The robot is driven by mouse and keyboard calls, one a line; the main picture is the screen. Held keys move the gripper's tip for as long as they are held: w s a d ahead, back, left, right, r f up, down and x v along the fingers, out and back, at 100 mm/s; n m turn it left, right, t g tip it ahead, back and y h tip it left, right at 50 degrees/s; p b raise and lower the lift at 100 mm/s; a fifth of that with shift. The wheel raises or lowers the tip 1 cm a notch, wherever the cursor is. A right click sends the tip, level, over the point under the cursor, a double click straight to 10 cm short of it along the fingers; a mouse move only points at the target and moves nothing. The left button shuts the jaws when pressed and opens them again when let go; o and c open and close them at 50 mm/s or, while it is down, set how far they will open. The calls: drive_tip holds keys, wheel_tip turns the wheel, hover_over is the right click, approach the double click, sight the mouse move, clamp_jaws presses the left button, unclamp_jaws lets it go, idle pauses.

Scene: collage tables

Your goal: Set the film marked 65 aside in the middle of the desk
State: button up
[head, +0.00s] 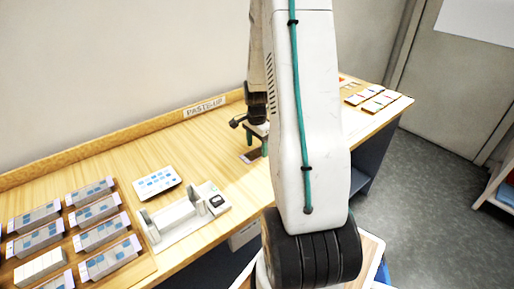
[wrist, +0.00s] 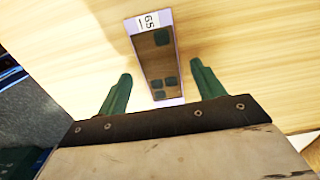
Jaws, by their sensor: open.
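The film marked 65 (wrist: 155,62) lies flat on the wooden desk (wrist: 235,45), a brown strip with dark green squares, a pale purple border and a white label at its far end. It also shows in the head view (head: 249,156), partly hidden by my gripper. My gripper (wrist: 161,70) is open and empty, its green fingers on either side of the film's near part in the wrist view. I cannot tell whether they touch the desk. In the head view my gripper (head: 258,145) hangs at the desk near the PASTE-UP sign (head: 205,106).
A white card with blue squares (head: 158,181) and a white fixture (head: 185,219) lie left of my gripper. Several stacks (head: 100,208) fill the left end of the desk. Several cards (head: 378,103) lie at the right end. Bare desk shows between the card and my gripper.

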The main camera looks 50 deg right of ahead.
sight(257, 153)
wheel_tip(257, 153, up, 11)
drive_tip(key=a+r+n, duration=0.4)
drive_tip(key=a+r, duration=0.3)
drive_tip(key=a, duration=0.3)
drive_tip(key=s+a+r+n+t, duration=0.1)
drive_tip(key=s+a+r+n, duration=0.35)
drive_tip(key=a, duration=0.35)
drive_tip(key=s+a+r+n, duration=0.3)
drive_tip(key=a+n, duration=0.3)
drive_tip(key=a, duration=0.3)
drive_tip(key=s+a+n, duration=0.6)
drive_tip(key=s, duration=0.3)
drive_tip(key=shift+s+a, duration=0.15)
drive_tip(key=shift+a, duration=0.1)
